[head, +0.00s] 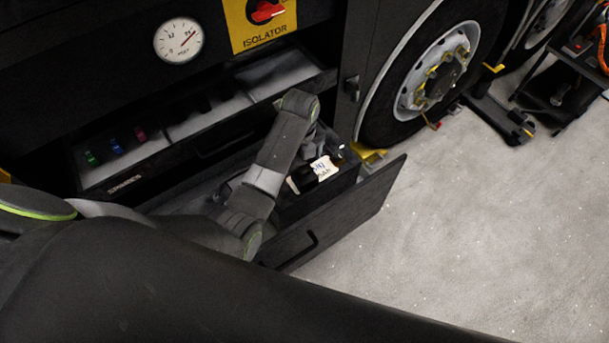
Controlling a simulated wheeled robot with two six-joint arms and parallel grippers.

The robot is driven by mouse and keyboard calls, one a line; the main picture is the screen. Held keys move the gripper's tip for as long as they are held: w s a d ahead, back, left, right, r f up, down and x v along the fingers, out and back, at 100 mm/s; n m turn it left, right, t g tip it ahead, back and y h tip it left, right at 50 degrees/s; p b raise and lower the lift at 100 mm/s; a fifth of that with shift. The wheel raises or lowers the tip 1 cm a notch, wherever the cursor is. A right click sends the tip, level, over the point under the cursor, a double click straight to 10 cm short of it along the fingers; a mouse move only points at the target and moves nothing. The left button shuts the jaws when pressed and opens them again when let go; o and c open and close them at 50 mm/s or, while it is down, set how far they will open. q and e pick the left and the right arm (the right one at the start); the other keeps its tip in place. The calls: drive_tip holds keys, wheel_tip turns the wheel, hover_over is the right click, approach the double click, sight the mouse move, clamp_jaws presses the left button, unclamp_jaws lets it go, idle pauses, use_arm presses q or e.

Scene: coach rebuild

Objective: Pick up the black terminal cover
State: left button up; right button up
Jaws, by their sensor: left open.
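My left gripper (315,151) hangs down from the bent arm over the open lower drawer (336,216). It is open; its fingertips are small and dark here, and I see nothing clearly between them. Just below it, in a dark box inside the drawer, is a small black piece (304,180) that may be the black terminal cover; its outline is hard to make out. Part of the drawer's inside is hidden behind my arm. My right gripper is not in view.
An upper tray marked SPARES (124,184) holds small green, blue and red pieces. A gauge (178,41) and a yellow ISOLATOR panel (262,22) are above. A wheel (432,82) and a yellow chock (370,155) stand right of the drawer.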

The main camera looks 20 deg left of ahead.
sight(305, 170)
use_arm(q)
drive_tip(key=shift+f, duration=0.45)
drive_tip(key=shift+d+f, duration=0.1)
drive_tip(key=shift+f, duration=0.3)
drive_tip(key=shift+w+f, duration=0.1)
drive_tip(key=shift+f, duration=0.2)
drive_tip(key=f, duration=0.3)
drive_tip(key=shift+d+p, duration=0.35)
drive_tip(key=shift+p, duration=0.05)
drive_tip(key=shift+f, duration=0.7)
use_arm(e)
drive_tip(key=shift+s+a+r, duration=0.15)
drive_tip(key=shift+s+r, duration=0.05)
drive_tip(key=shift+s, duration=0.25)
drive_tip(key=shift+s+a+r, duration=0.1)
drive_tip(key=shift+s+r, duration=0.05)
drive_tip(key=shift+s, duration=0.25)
use_arm(q)
drive_tip(key=c, duration=1.1)
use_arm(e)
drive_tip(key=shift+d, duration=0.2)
use_arm(q)
drive_tip(key=shift+o, duration=0.2)
drive_tip(key=shift+r, duration=0.1)
